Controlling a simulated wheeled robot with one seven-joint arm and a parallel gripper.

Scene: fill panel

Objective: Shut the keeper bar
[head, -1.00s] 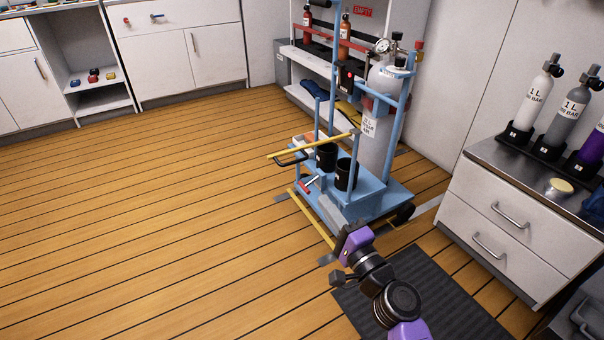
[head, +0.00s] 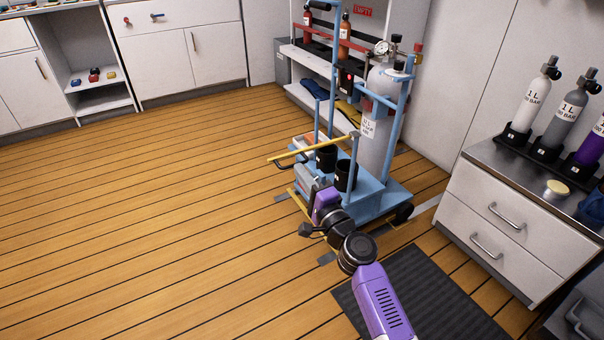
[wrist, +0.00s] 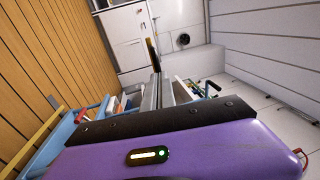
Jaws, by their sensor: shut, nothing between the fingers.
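The yellow bar (head: 305,150), which I take for the keeper bar, runs level from a blue post of the trolley (head: 372,197) out past its left side. I cannot tell whether it is latched. My gripper (head: 301,172) is just below the bar's left half, its fingers pointing up and away; contact cannot be told. My gripper hides part of the trolley's front deck.
Two black cups (head: 345,176) and a grey cylinder (head: 375,140) stand on the trolley. A drawer cabinet (head: 510,225) with bottles stands right. The wooden floor at left (head: 130,220) is clear.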

